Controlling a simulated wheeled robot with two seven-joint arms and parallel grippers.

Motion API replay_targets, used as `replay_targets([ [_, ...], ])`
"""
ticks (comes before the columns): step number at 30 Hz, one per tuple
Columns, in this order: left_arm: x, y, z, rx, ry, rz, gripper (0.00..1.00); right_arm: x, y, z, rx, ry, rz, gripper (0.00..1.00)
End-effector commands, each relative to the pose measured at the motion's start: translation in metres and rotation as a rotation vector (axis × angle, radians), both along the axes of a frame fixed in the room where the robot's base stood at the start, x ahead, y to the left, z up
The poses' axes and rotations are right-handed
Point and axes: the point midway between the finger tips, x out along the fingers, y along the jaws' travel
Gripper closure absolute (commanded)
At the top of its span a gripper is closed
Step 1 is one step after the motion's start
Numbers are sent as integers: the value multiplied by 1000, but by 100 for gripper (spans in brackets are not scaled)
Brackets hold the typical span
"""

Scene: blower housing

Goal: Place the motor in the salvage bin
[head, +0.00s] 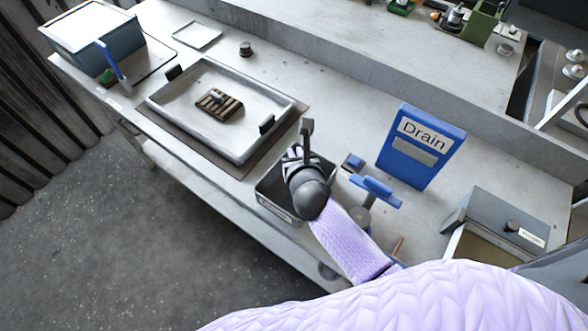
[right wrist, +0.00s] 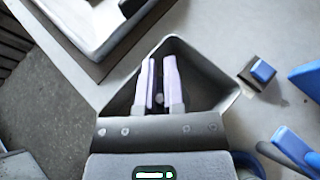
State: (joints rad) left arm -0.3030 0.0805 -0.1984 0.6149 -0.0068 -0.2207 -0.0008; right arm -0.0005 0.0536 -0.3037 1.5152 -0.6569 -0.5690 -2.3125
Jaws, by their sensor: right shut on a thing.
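A dark grey open bin (head: 265,190) with a white label on its front stands at the near edge of the bench; I take it as the salvage bin. In the right wrist view the bin (right wrist: 226,82) surrounds my right gripper's fingers (right wrist: 160,66), which point down over or into it. In the head view my right gripper (head: 296,156) is largely hidden by its own wrist. It is shut on a small grey thing (right wrist: 159,98), likely the motor, mostly hidden between the fingers. I cannot tell whether it touches the bin floor. My left gripper is not in view.
A metal tray (head: 165,97) left of the bin holds a slatted brown piece (head: 219,103). A blue Drain sign (head: 421,146), a small blue-topped block (head: 353,164) and a blue-handled tool (head: 375,190) stand close right. A grey box (head: 500,217) is farther right.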

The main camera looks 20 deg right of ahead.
Motion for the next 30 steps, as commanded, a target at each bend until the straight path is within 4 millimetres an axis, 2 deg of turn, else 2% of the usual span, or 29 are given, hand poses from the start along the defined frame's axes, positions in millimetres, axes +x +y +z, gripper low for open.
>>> replay_targets([
  [7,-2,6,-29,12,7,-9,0,0,1,-44,2,0,0,100],
  [16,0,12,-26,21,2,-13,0,0,0,-43,-1,-2,1,100],
  [17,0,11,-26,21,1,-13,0,0,0,-43,-1,-1,1,85],
  [21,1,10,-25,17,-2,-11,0,0,0,-42,0,-1,0,55],
  [30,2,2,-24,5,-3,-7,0,0,0,-40,0,-1,0,54],
])
